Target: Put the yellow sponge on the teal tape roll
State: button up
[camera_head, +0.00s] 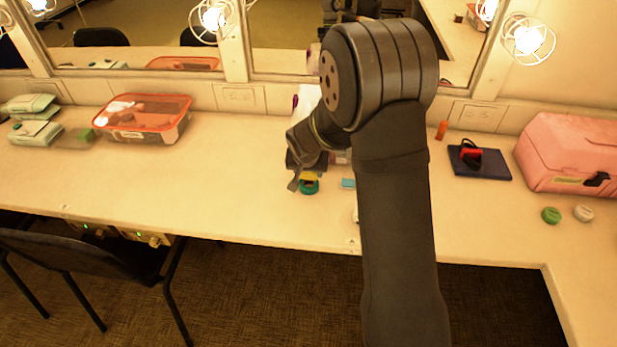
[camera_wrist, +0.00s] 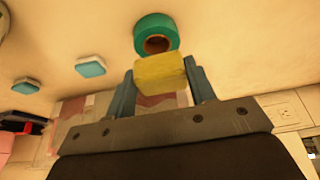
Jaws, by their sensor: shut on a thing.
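The yellow sponge (camera_wrist: 160,73) is a small block between the two fingers of my gripper (camera_wrist: 162,90), which is shut on it. In the head view the sponge (camera_head: 309,176) shows as a small yellow patch just above the tape roll, by my gripper (camera_head: 298,179). The teal tape roll (camera_wrist: 156,33) lies flat on the counter, its brown core partly showing. It also shows in the head view (camera_head: 309,188). In the wrist view the sponge overlaps the roll's near edge; I cannot tell whether they touch. My arm hides part of the counter.
Light blue pieces (camera_wrist: 90,66) lie beside the roll. A clear bin with a red rim (camera_head: 145,118) stands at the left. At the right are a dark blue book (camera_head: 480,163), a pink case (camera_head: 572,153) and a green cap (camera_head: 551,215). Mirrors line the back.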

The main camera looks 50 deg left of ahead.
jog(key=shift+f, duration=1.35)
jog(key=shift+f, duration=0.1)
jog(key=o, duration=0.9)
jog(key=shift+o, duration=0.2)
jog(key=v, duration=1.2)
